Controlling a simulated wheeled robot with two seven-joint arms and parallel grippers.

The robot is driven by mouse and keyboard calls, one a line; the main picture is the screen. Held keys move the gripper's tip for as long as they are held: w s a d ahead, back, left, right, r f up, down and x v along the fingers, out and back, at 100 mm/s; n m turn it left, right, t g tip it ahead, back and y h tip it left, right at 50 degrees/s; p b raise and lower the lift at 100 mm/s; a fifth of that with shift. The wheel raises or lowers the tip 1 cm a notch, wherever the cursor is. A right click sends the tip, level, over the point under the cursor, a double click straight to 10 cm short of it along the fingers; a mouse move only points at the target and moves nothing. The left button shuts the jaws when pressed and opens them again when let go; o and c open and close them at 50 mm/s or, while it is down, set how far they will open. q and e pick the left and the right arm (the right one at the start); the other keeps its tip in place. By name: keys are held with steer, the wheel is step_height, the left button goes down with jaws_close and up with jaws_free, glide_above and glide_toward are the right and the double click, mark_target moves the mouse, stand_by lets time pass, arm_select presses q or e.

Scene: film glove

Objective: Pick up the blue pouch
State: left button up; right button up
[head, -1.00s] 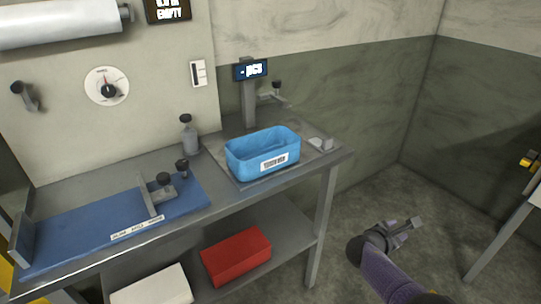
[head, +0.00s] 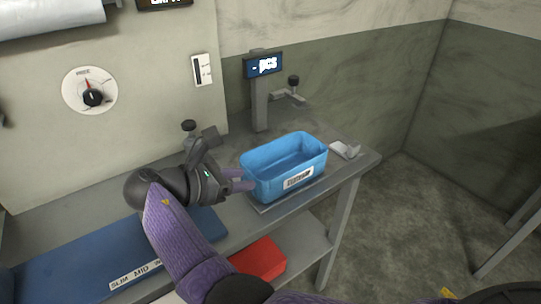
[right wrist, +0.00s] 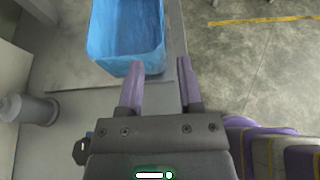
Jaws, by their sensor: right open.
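A blue open-topped container (head: 262,178) with a barcode label stands upright on the scale plate at the right end of the bench. It looks like a rigid bin; I cannot tell whether it is the blue pouch, and no other pouch shows. It also fills the upper left of the right wrist view (right wrist: 125,52). My right gripper (head: 243,180) is open and empty, its purple fingers just left of the container in the head view. In the right wrist view the fingers (right wrist: 159,72) point at its near end, one finger in line with it, the other beyond its right side. Contact is unclear.
A scale display post (head: 260,105) stands behind the container. A small metal lever (head: 346,150) sits at the bench's right corner. A blue board (head: 70,262) lies on the bench at left. A red box (head: 258,262) is on the lower shelf. Floor at right is free.

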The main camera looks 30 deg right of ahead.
steer(key=b+x, duration=0.1)
steer(key=x, duration=0.2)
steer(key=b+x, duration=0.1)
steer(key=x, duration=0.5)
steer(key=shift+d+f+b, duration=0.1)
steer(key=shift+f+b, duration=0.25)
steer(key=shift+b, duration=0.05)
steer(key=shift+d, duration=0.2)
arm_select(q)
steer(key=s+f, duration=0.1)
steer(key=s+a+f, duration=0.1)
steer(key=shift+s+a+f+g, duration=0.1)
steer(key=shift+s+f+g, duration=0.2)
steer(key=shift+f, duration=0.05)
arm_select(e)
jaws_close()
arm_select(q)
steer(key=shift+w+a, duration=0.15)
steer(key=shift+w, duration=0.1)
steer(key=shift+d, duration=0.45)
steer(key=shift+s+a, duration=0.2)
steer(key=shift+a, duration=0.2)
